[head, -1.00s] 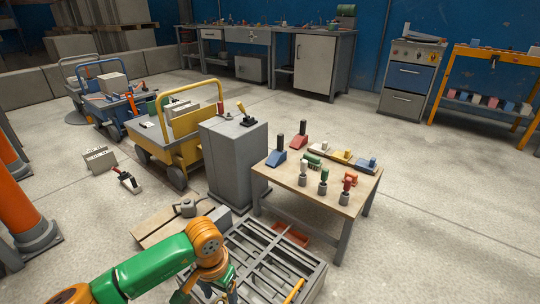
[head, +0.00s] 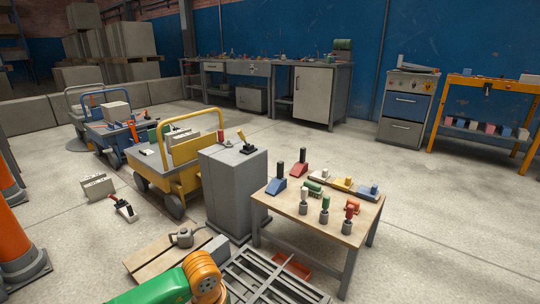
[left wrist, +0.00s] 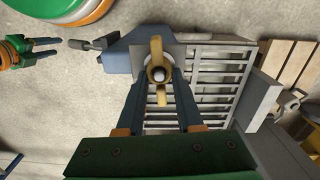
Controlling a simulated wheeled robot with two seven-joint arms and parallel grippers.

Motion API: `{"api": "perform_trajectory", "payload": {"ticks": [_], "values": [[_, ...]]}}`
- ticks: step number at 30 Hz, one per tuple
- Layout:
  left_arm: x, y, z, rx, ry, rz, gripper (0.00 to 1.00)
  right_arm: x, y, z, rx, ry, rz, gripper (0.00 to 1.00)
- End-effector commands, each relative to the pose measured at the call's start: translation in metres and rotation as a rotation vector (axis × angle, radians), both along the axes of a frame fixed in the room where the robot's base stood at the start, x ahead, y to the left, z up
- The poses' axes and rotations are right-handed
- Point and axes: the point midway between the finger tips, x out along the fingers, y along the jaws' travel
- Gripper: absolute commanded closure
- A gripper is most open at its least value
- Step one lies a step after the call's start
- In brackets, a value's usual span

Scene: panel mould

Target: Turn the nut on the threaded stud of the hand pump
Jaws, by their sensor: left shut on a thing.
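In the left wrist view, a brass wing nut (left wrist: 155,49) sits around the bright end of the threaded stud (left wrist: 159,74). Its wings point up and down in the picture. The hand pump (left wrist: 118,55) is a blue-grey body behind it, with a grey lever (left wrist: 95,44) reaching left. My left gripper (left wrist: 158,78) is shut on the wing nut, a dark finger on each side. My right gripper (left wrist: 52,43) is at the left edge, its two fingers apart and empty, short of the lever. The head view shows neither gripper nor the pump.
The slatted grey frame (head: 268,281) lies low beside the pump. A wooden table (head: 283,205) with toggle-like tools stands behind it, next to a grey cabinet (head: 233,190). Open floor lies right.

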Motion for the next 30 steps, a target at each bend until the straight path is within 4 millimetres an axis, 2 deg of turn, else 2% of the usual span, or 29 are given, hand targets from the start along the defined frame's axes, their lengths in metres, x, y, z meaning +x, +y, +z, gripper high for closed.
{"api": "perform_trajectory", "payload": {"ticks": [1, 3, 11, 12, 15, 24, 26, 30], "values": [[0.001, 0.000, -0.006, 0.001, -0.004, -0.048, 1.00, 0.000, 0.000, -0.011, 0.000, 0.000, 0.000, 0.50], [0.001, 0.000, -0.004, 0.001, -0.004, -0.105, 1.00, 0.000, 0.000, -0.014, 0.000, 0.000, 0.000, 0.50], [0.000, -0.001, 0.000, 0.000, 0.000, -0.135, 1.00, 0.000, 0.000, -0.012, 0.000, 0.000, 0.000, 0.50], [0.000, -0.001, 0.000, 0.000, 0.000, -0.135, 0.56, 0.000, 0.000, -0.012, 0.000, 0.000, 0.000, 0.50], [0.000, -0.001, 0.000, 0.000, 0.000, -0.134, 0.30, 0.000, 0.000, -0.012, 0.000, 0.000, 0.000, 0.50], [0.000, -0.001, 0.002, 0.000, -0.001, -0.132, 0.30, 0.000, 0.000, -0.011, 0.000, 0.000, 0.000, 0.50], [0.000, 0.000, 0.011, 0.000, -0.003, -0.132, 0.30, 0.000, 0.000, -0.008, 0.000, -0.001, 0.000, 0.50], [0.001, -0.001, 0.043, 0.000, -0.005, -0.132, 0.30, 0.000, 0.000, 0.002, 0.000, -0.001, 0.000, 0.50]]}}
